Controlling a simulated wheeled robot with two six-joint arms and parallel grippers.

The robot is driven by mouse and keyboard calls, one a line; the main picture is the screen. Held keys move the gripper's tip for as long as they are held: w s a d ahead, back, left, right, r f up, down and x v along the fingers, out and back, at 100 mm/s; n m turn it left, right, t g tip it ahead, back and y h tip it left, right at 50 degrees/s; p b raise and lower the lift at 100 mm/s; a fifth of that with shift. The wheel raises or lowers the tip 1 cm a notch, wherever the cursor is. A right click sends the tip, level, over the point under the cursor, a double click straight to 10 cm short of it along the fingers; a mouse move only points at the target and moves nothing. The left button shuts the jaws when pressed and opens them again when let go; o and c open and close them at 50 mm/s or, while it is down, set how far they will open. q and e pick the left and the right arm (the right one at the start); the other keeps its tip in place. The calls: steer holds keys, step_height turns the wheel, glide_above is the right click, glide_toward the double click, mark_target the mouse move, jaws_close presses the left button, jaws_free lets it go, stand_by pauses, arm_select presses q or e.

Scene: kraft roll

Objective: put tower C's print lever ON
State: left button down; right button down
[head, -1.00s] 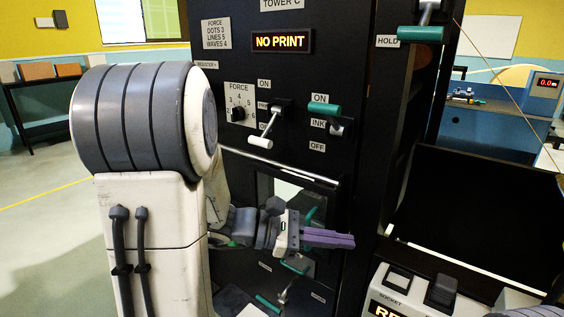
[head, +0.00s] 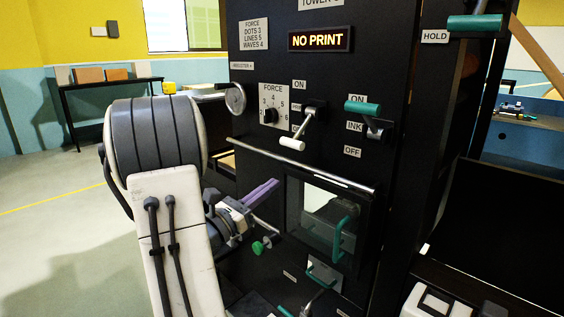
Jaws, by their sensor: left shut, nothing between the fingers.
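Tower C's black panel (head: 385,50) has a lit sign (head: 320,39) reading NO PRINT. The print lever (head: 292,144), with a white handle, hangs angled down from its bracket; an ON label (head: 299,84) is above it, and labels behind it are partly covered. To its right the ink lever (head: 362,109) has its green handle up by its ON label. My left gripper (head: 264,190) has purple fingers, shut and empty, pointing up and right. It is below and left of the print lever, apart from it in the picture. My right gripper is not in view.
A metal bar (head: 300,164) runs below the levers, above a window with a green handle (head: 341,236). A force dial (head: 270,115) and handwheel (head: 235,98) are left of the print lever. A green knob (head: 258,247) is below my gripper. The hold lever (head: 474,22) is upper right.

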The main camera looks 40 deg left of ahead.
mark_target(300, 131)
arm_select(q)
steer(key=w+r+p, duration=0.5)
steer(key=w+r, duration=0.1)
steer(key=w, duration=0.1)
steer(key=shift+d, duration=0.25)
steer(key=shift+w+f, duration=0.1)
